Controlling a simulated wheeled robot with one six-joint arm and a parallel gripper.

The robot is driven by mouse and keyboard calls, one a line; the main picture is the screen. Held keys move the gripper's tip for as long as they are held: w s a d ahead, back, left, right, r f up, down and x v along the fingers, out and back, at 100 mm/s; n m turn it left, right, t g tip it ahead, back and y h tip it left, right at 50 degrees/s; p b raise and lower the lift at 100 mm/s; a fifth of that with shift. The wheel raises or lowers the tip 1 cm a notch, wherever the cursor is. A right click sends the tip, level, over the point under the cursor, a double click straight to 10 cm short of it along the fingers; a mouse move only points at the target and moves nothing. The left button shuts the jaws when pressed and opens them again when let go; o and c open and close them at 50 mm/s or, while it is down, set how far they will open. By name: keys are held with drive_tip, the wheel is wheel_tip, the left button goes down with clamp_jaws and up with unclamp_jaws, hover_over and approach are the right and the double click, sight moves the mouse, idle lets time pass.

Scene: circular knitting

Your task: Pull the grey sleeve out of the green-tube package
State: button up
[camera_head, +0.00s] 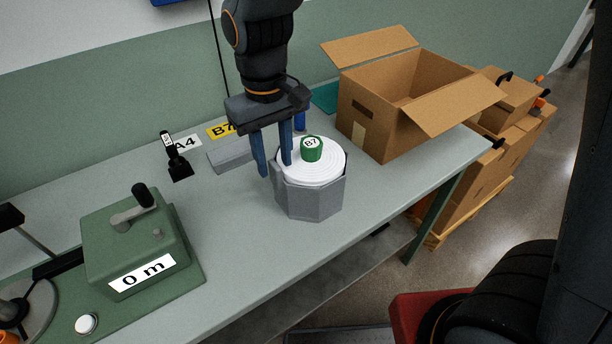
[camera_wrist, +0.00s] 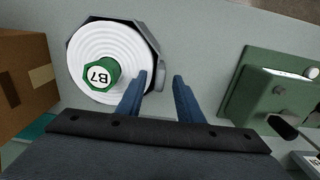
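The grey sleeve (camera_head: 312,202) is an eight-sided shell standing upright on the table, around the white package (camera_head: 335,165). The green tube (camera_head: 312,152), labelled B7, rises from the package's middle. In the wrist view, the package (camera_wrist: 135,50) and green tube (camera_wrist: 103,72) are at the left, with the sleeve's dark rim (camera_wrist: 153,38) around them. A small grey tab (camera_wrist: 160,76) juts from the sleeve. My gripper (camera_head: 273,170) is open at the sleeve's left side. In the wrist view, its fingertips (camera_wrist: 159,82) flank the tab with gaps; I cannot tell their height against it.
A green counter box (camera_head: 140,245) reading "0 m" with a crank stands at the left. An open cardboard box (camera_head: 385,105) is at the back right. The front table middle is clear.

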clamp_jaws()
drive_tip(key=shift+r, duration=0.2)
wheel_tip(320, 180, up, 21)
idle(1.1)
drive_tip(key=shift+f, duration=0.1)
drive_tip(key=shift+r+p, duration=1.5)
drive_tip(key=shift+p, duration=0.5)
